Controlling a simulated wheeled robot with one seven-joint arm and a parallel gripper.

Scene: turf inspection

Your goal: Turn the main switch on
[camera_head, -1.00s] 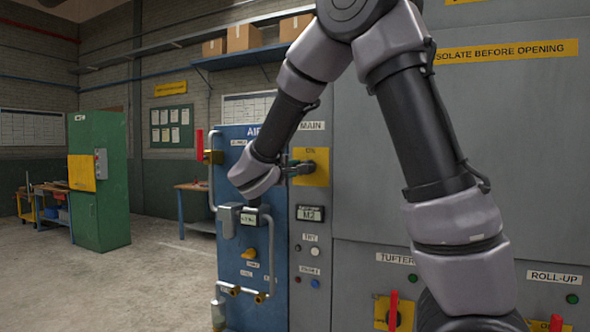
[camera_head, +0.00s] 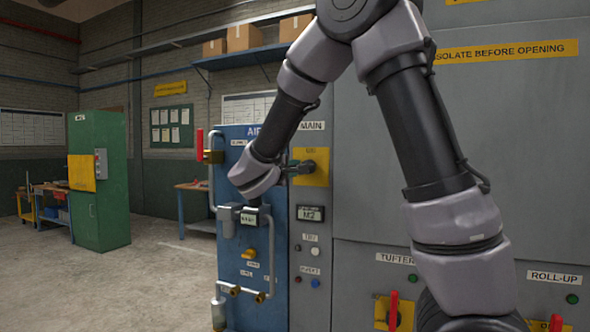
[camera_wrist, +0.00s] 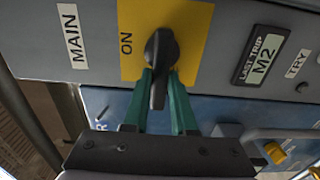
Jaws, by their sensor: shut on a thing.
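The main switch (camera_wrist: 160,60) is a black rotary handle on a yellow plate (camera_wrist: 196,30) marked ON, beside a MAIN label (camera_wrist: 72,36). In the wrist view its handle lies between the two green fingers of my gripper (camera_wrist: 160,84), which are shut on it. The handle's end points down toward my gripper there, away from the ON mark at its upper left. In the head view my gripper (camera_head: 292,170) reaches the yellow plate (camera_head: 318,168) from the left; the handle is small and partly hidden there.
Below the switch are an M2 display (camera_head: 311,213) and several small buttons. A blue air panel (camera_head: 240,265) with pipes and a red-handled valve (camera_head: 200,146) stands left. Red handles (camera_head: 393,310) sit at lower right. The floor (camera_head: 150,280) at left is clear.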

